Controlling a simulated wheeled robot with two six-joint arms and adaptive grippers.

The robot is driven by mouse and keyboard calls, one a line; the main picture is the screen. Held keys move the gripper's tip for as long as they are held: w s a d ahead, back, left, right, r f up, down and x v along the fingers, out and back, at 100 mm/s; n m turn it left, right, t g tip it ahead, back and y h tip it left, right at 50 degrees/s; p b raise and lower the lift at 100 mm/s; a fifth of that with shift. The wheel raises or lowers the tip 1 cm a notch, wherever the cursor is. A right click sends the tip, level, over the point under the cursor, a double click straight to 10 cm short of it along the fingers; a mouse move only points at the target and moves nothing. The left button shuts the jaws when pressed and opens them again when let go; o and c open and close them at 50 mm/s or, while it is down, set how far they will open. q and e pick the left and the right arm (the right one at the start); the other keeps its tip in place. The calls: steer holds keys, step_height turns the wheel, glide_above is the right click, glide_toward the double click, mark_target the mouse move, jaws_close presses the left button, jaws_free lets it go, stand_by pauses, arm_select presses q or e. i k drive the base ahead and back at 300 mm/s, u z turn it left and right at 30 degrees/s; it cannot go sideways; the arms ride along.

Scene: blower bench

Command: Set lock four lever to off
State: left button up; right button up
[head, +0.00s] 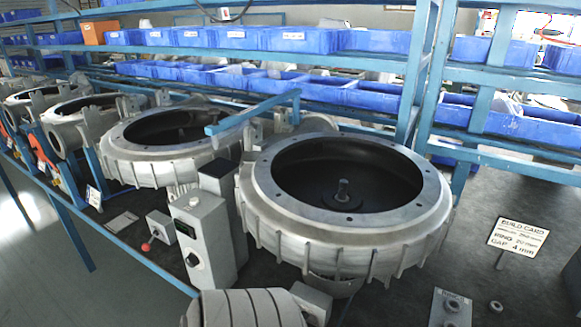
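A small grey box (160,227) with a lever ending in a red knob (146,247) stands near the bench's front edge, left of centre. The lever points down and to the left. I cannot read a number or an off mark on it, so I cannot tell whether it is lock four. A taller grey control box (203,240) beside it has a small dark display and a black rotary knob (192,259) on its front. Neither of my grippers shows in the head view.
A large ribbed blower housing (345,235) fills the middle; a second (150,165) stands behind left. A build card (517,237), a small box with round fittings (450,308) and a ring (496,306) are at right. Blue shelves with bins (390,95) stand behind.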

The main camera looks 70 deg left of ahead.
mark_target(146, 246)
steer(key=u, duration=4.25)
steer(key=i, duration=1)
steer(key=u, duration=0.25)
